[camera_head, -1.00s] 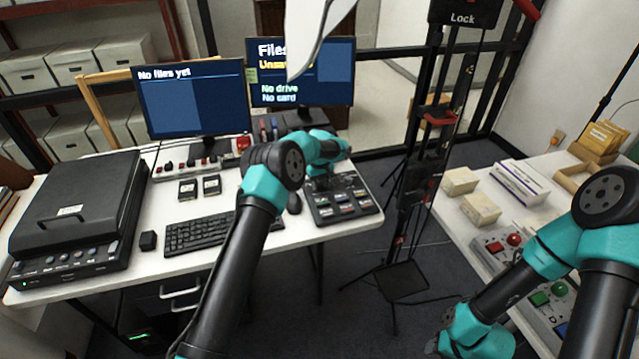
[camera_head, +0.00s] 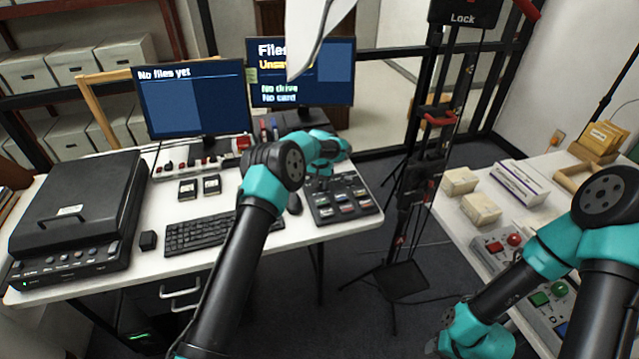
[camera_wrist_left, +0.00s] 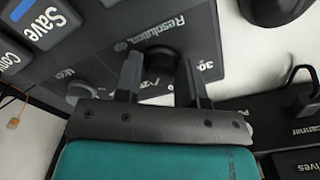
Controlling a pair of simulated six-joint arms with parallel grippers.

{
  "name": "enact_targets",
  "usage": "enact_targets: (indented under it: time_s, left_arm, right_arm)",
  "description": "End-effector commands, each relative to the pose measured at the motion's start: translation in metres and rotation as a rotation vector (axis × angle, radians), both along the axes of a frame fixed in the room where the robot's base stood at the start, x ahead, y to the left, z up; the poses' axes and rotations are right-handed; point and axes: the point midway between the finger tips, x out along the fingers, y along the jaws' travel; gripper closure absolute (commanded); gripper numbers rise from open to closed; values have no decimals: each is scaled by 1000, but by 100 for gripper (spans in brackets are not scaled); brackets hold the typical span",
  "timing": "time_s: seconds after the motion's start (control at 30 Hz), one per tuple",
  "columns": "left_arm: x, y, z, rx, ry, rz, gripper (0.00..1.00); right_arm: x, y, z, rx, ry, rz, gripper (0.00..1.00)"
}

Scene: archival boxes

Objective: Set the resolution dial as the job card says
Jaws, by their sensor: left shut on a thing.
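The resolution dial (camera_wrist_left: 160,60) is a dark round knob on a black control panel, beside the printed word "Resolution" in the left wrist view. My left gripper (camera_wrist_left: 160,82) is shut on the dial, one finger on each side. In the head view the control panel (camera_head: 345,203) lies at the desk's right end, and my left arm hides the dial. My right gripper (camera_head: 450,345) is low at the bottom edge, its fingers not made out. I cannot make out a job card.
A keyboard (camera_head: 200,233) and a mouse (camera_head: 293,203) lie left of the panel. A black flatbed scanner (camera_head: 80,205) stands at the desk's left. One monitor (camera_head: 190,98) reads "No files yet". Large "Save" key (camera_wrist_left: 42,25) is near the dial.

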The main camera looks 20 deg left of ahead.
Motion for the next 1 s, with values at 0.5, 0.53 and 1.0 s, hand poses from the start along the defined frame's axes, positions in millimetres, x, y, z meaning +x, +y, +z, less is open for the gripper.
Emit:
enact_targets:
  time_s: [0.5,0.53,1.0]
  left_arm:
    - [1,0,0,0,-3,-289,87]
    - [1,0,0,1,-3,-294,87]
    - [1,0,1,1,-3,-309,62]
  right_arm:
    - [0,0,0,0,0,0,57]
    - [0,0,0,0,0,0,57]
    - [0,0,0,0,0,0,57]
